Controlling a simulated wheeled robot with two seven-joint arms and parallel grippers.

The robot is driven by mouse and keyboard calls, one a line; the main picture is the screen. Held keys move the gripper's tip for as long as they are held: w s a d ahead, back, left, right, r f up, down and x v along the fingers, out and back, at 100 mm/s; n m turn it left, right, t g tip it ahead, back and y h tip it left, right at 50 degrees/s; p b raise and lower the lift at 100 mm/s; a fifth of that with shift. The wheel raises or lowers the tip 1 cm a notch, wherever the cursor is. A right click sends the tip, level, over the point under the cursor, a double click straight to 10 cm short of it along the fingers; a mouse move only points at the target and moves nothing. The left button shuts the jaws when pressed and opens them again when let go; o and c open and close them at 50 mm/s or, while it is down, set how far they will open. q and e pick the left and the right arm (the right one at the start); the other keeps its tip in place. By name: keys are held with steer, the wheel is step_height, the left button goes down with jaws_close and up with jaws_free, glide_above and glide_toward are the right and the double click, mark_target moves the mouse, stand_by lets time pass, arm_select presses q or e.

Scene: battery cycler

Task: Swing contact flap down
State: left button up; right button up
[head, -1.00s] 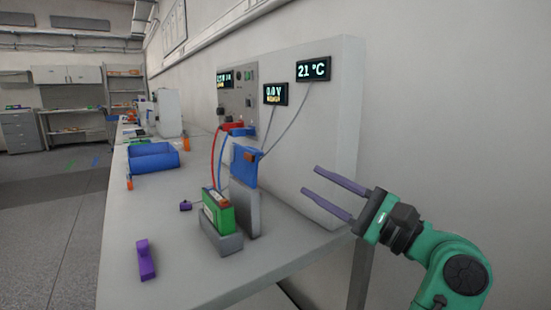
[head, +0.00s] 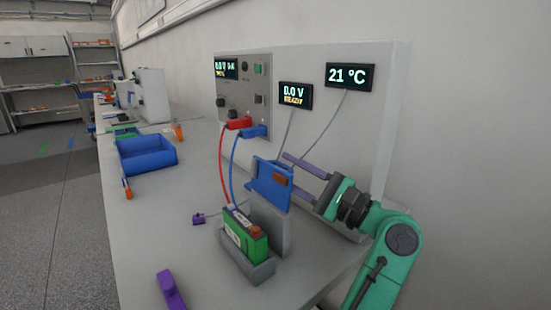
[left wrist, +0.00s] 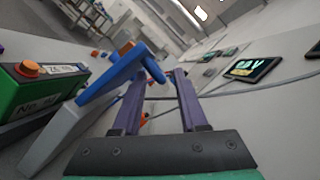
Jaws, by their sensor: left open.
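The blue contact flap (head: 266,177) stands raised and tilted on top of a grey post (head: 268,222), with an orange-brown piece on its face. In the left wrist view the flap (left wrist: 112,78) is just left of the fingers, and its far end crosses in front of the left finger. A green battery (head: 244,232) sits in a grey cradle (head: 250,266) below the flap. My left gripper (head: 289,172) is open and empty, its purple fingers at the flap's right edge. Whether they touch the flap I cannot tell. My right gripper is not in view.
Behind stands a panel with a temperature display (head: 349,76), a voltage display (head: 295,95) and red and blue plugs with cables. A blue bin (head: 146,156) is farther back. A purple object (head: 170,290) lies near the front edge. The left bench surface is mostly clear.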

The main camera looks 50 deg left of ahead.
arm_select(q)
steer(key=shift+w+d, duration=0.1)
steer(key=shift+d, duration=0.25)
jaws_close()
steer(key=shift+r, duration=0.1)
stand_by(1.0)
